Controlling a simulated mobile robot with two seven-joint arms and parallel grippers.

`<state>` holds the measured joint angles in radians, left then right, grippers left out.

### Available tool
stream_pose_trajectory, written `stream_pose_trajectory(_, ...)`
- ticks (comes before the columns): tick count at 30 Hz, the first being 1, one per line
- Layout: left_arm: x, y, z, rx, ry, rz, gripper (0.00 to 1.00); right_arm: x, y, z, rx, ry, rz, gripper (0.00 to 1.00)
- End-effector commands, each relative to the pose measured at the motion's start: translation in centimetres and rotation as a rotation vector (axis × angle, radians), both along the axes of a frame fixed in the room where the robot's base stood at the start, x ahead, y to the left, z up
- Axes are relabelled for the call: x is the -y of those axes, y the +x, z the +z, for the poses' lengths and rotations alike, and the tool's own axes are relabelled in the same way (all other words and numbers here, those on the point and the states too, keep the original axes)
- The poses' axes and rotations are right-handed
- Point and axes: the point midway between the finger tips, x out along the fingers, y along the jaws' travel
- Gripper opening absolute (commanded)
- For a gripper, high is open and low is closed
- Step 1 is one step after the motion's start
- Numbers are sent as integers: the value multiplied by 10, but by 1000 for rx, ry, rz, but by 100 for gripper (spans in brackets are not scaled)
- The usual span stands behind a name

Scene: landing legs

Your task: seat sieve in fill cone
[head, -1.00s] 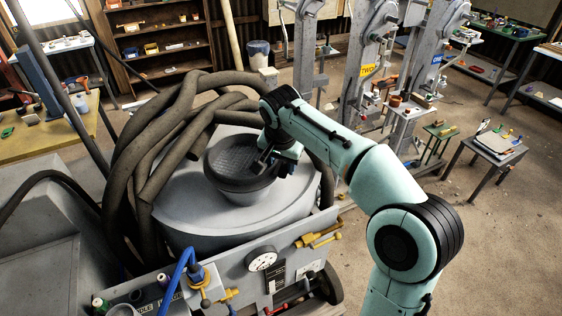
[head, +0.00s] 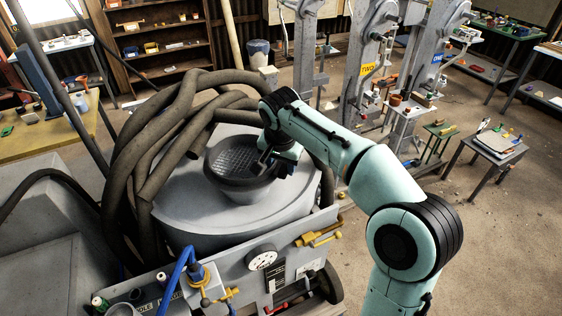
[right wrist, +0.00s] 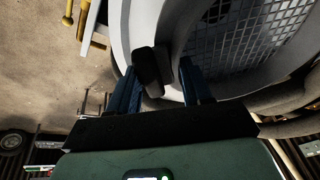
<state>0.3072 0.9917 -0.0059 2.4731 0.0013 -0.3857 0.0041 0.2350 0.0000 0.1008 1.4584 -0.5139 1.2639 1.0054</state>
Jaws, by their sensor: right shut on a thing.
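The sieve (head: 236,157) is a dark round ring with a wire mesh. In the head view it lies in the mouth of the fill cone (head: 246,203), a grey funnel on the big round tank; it looks roughly level. Whether its rim rests fully on the cone is hidden. My right gripper (head: 268,160) is at the sieve's right edge, shut on its dark grip tab. In the right wrist view, the tab (right wrist: 152,68) stands between the fingers and the sieve's mesh (right wrist: 240,45) shows beyond. My left gripper is not in view.
Thick dark hoses (head: 150,150) loop around the left and back of the tank (head: 180,205). A pressure gauge (head: 261,258), brass valves and a blue hose (head: 181,266) sit along the front. Grey posts and small tables stand at the right over open floor.

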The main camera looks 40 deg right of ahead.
Motion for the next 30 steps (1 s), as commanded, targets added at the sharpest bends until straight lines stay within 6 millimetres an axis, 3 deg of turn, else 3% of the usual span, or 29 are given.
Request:
stream_pose_trajectory(4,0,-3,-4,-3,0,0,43,0,0,-5,1,-1,0,0)
stream_pose_trajectory(5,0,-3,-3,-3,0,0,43,0,0,-4,2,0,0,59)
stream_pose_trajectory(7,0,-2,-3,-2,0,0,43,0,0,-3,2,0,0,79)
stream_pose_trajectory(19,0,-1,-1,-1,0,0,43,-2,-1,4,2,0,0,79)
stream_pose_trajectory(23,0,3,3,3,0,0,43,-6,-5,26,7,0,1,79)
stream_pose_trajectory(30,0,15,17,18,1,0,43,-18,-17,80,8,-1,1,79)
